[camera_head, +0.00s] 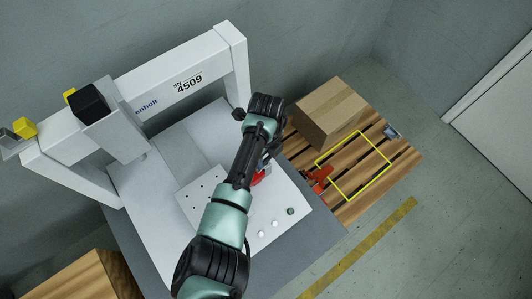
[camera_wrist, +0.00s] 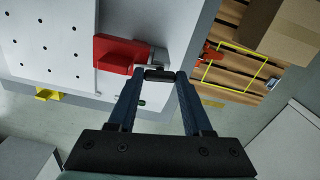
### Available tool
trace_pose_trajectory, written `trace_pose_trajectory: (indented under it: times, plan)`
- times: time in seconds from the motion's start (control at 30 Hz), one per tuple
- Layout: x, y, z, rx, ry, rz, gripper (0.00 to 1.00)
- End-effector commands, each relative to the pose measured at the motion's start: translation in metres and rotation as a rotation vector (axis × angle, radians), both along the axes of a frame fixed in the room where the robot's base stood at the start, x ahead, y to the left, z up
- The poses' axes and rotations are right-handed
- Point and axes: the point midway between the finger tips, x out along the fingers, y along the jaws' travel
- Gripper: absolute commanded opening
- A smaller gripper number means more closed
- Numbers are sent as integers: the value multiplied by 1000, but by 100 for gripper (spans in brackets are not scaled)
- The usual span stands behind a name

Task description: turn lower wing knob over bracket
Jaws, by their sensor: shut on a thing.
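My gripper (camera_wrist: 157,80) shows in the wrist view with its two dark blue fingers reaching up to a small dark bar-shaped piece, which looks like the wing knob (camera_wrist: 160,73). The fingers are shut on it from both sides. A red bracket (camera_wrist: 118,54) is just left of the knob, at the edge of the white machine table, with a small grey metal part between them. In the head view only a little of the red bracket (camera_head: 259,178) shows beside my arm. The knob and fingertips are too covered there to make out.
The white gantry (camera_head: 170,72) stands at the left over the machine bed. At the right, a wooden pallet (camera_head: 405,160) carries a cardboard box (camera_head: 329,112), an orange-red object (camera_head: 318,180) and a yellow outline. Open floor lies at the lower right.

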Motion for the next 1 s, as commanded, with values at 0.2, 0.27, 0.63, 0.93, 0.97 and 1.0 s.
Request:
trace_pose_trajectory:
  times: [0.2,0.27,0.63,0.93,0.97,1.0]
  plan:
    - [-1,-1,1,-3,3,-113,0]
    - [-1,-1,1,-3,3,-135,0]
    - [-1,-1,0,-3,3,-187,0]
    - [-1,-1,0,-2,2,-188,52]
    - [-1,-1,0,-2,2,-188,57]
    - [-1,-1,0,-2,2,-187,64]
